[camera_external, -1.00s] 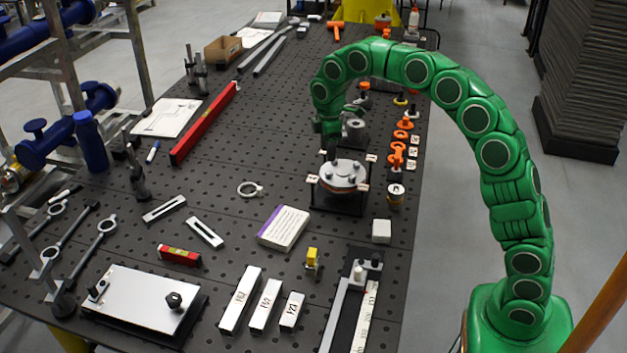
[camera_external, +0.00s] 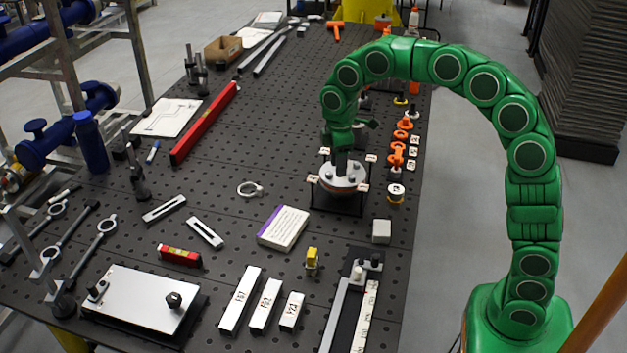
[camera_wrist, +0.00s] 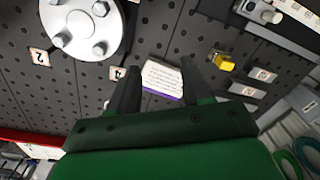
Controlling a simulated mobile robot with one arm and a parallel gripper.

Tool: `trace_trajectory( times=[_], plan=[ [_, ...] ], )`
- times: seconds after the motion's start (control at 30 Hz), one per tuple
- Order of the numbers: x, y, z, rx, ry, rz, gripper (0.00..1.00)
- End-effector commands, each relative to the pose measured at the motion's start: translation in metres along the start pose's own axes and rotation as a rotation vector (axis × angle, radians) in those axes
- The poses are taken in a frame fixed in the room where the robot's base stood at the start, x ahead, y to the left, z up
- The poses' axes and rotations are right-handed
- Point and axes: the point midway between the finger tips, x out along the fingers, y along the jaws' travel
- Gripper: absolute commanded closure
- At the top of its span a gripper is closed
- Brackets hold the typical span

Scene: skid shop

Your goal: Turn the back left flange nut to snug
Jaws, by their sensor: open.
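A round silver flange (camera_external: 345,183) with several nuts sits on a dark stand (camera_external: 343,207), ringed by small numbered tags. My gripper (camera_external: 340,172) points down over its back left part. The back left nut is hidden behind the gripper there, and I cannot tell if the gripper touches it. In the wrist view the flange (camera_wrist: 82,30) lies at upper left with several nuts, outside the fingers. My gripper (camera_wrist: 162,66) is open there, with nothing held; a white booklet shows beyond the gap.
The white booklet (camera_external: 284,228) lies in front of the flange. Orange parts (camera_external: 396,153) stand right of it, and a white block (camera_external: 381,231) is at front right. A metal ring (camera_external: 249,189) lies to the left. The board between ring and flange is clear.

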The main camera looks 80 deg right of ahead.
Motion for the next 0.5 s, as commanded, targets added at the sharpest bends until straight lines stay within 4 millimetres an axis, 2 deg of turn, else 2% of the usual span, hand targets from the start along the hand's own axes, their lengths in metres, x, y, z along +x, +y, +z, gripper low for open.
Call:
trace_trajectory(
  times=[0.5],
  plan=[
    [-0.009, -0.068, 0.016, 0.038, -0.013, -0.012, 0.51]
  ],
)
